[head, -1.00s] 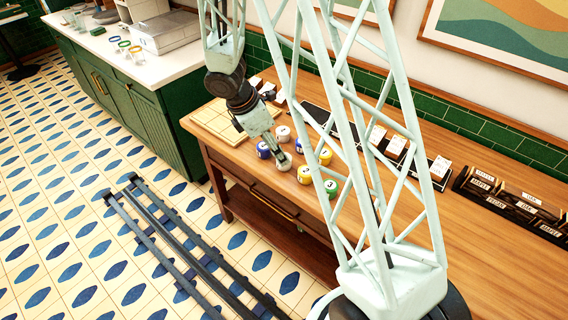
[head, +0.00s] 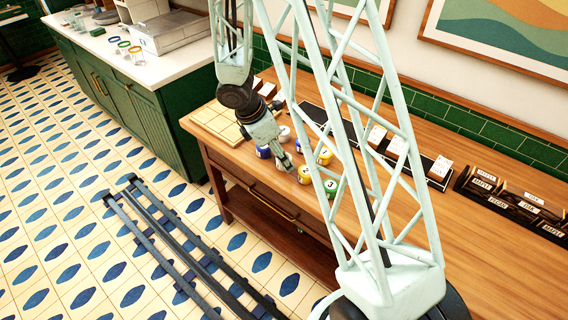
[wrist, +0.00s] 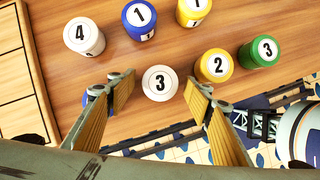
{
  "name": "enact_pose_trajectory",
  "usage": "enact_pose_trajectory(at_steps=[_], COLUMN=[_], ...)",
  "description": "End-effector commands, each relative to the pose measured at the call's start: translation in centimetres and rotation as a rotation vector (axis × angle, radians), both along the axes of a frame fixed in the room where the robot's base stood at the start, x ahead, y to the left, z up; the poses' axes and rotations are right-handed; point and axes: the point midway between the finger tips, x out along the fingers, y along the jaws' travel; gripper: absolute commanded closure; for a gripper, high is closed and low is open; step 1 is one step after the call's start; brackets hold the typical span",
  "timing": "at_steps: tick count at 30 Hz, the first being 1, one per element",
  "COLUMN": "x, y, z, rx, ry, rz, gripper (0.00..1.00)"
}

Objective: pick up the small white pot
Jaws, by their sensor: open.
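Two white pots show in the wrist view: one marked 3 (wrist: 160,83) and one marked 4 (wrist: 83,36). They look close in size, so I cannot tell which counts as small. My gripper (wrist: 150,90) is open, its fingers on either side of the white 3 pot with a gap on each side. I cannot tell whether the fingertips are level with it. In the head view my gripper (head: 287,162) is over the front row of pots, and the white 3 pot is mostly hidden there. The white 4 pot shows behind it (head: 284,134).
A yellow 2 pot (wrist: 215,66) stands close right of the white 3 pot, with a green 3 pot (wrist: 258,52) beyond. Blue (wrist: 138,18) and yellow 1 pots (wrist: 194,10) stand behind. The wooden counter's front edge is near. A pale board (head: 215,124) lies left.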

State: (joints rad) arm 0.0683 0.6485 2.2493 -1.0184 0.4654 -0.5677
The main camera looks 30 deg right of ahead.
Motion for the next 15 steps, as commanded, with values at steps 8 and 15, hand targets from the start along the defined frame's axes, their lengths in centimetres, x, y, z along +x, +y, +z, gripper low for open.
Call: enact_pose_trajectory(at_steps=[8,15], x=[-0.04,-0.03], y=[-0.33,-0.32], z=[-0.87,-0.84], rx=[0.000,0.000], ry=[0.000,0.000], rz=[0.001,0.000], gripper=[0.53,0.53])
